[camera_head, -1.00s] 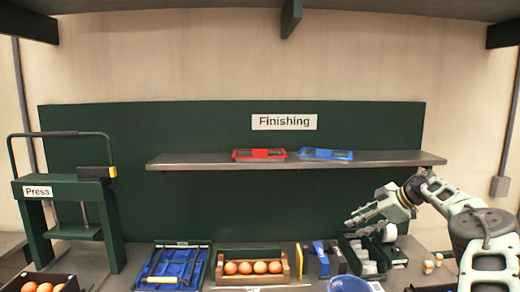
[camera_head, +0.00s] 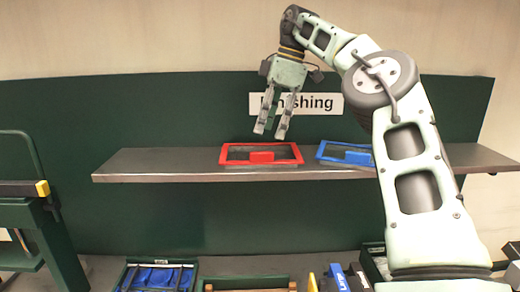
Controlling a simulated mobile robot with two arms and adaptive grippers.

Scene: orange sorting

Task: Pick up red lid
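The red lid (camera_head: 261,154) lies flat on the grey shelf, left of the blue lid (camera_head: 347,153). It is a red rectangular frame with a dark middle and a red block at its front edge. My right gripper (camera_head: 270,134) points down just above the red lid's back edge, its two fingers apart with nothing between them. In the picture it overlaps the sign on the wall. I cannot tell how far the fingertips are from the lid in depth. My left gripper is not in view.
The shelf (camera_head: 150,164) has free room left of the red lid. My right arm covers part of the shelf's right side. Below, a tray with blue contents (camera_head: 158,275) and a wooden crate (camera_head: 249,284) stand on the bench. A green press (camera_head: 40,235) stands at the left.

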